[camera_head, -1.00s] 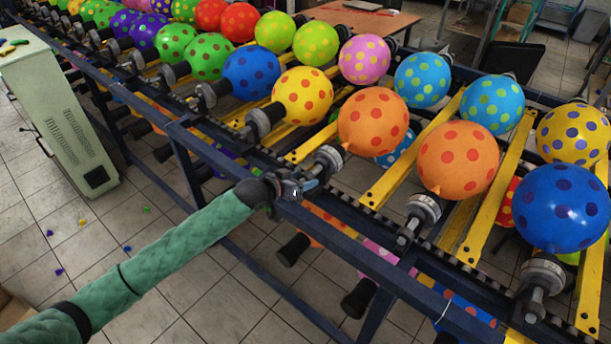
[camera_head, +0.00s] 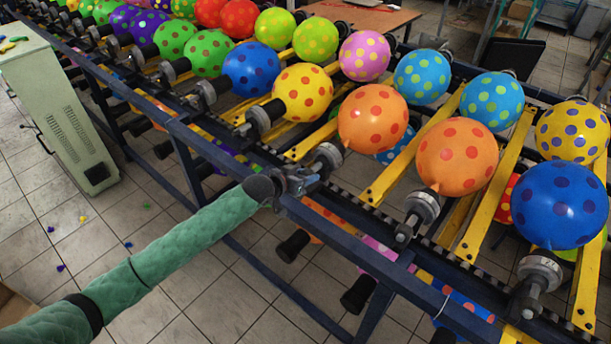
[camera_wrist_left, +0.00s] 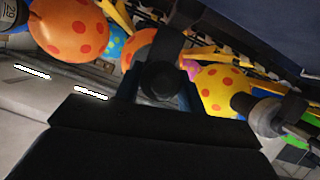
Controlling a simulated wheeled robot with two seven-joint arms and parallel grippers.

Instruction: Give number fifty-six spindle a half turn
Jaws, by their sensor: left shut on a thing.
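My left gripper (camera_head: 312,174) is at the front rail of the balloon rack, shut on a grey-and-black spindle (camera_head: 327,156). An orange balloon with red dots (camera_head: 372,118) sits at the far end of this spindle. In the left wrist view, the dark fingers of my left gripper (camera_wrist_left: 160,92) close on both sides of the spindle's dark round end (camera_wrist_left: 160,80). I cannot read a number on the held spindle. My right gripper is not in view.
Neighbouring spindles stand close on both sides, one under a second orange balloon (camera_head: 457,156) and one by a yellow balloon (camera_head: 302,91). The left wrist view shows a neighbouring spindle with a number label (camera_wrist_left: 11,11). A pale green cabinet (camera_head: 62,120) stands at left.

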